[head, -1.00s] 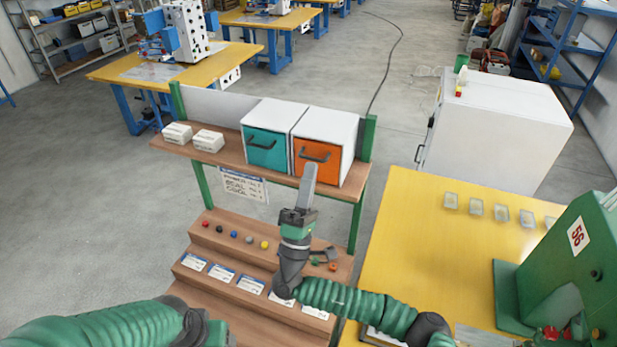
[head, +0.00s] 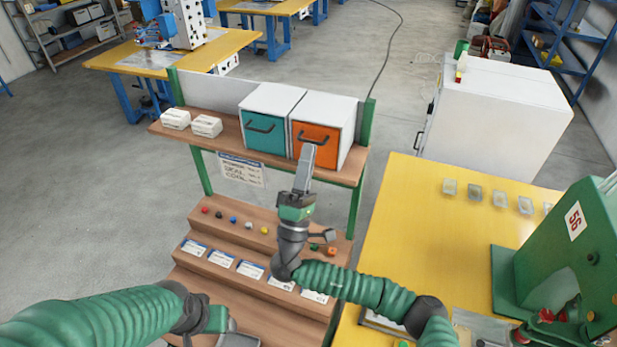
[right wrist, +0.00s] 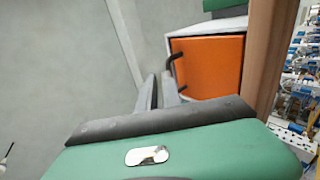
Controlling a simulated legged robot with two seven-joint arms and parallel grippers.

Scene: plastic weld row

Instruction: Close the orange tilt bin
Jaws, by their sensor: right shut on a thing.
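The orange tilt bin (head: 330,133) sits in a white housing at the right of the upper shelf, its front looking near flush; a small gap cannot be ruled out. Its dark handle (head: 308,137) runs across the front. My right gripper (head: 306,152) reaches up from below and is shut on this handle. In the right wrist view the fingers (right wrist: 160,90) meet the handle (right wrist: 173,66) at the edge of the orange front (right wrist: 208,68). My left gripper (head: 238,338) is low at the bottom edge, partly cut off, away from the bin; its jaws are unclear.
A teal bin (head: 268,133) stands directly left of the orange one. White boxes (head: 207,126) sit further left on the shelf (head: 225,145). Below are wooden steps with coloured knobs and cards. A yellow table (head: 410,240) with a green machine (head: 560,245) is at right.

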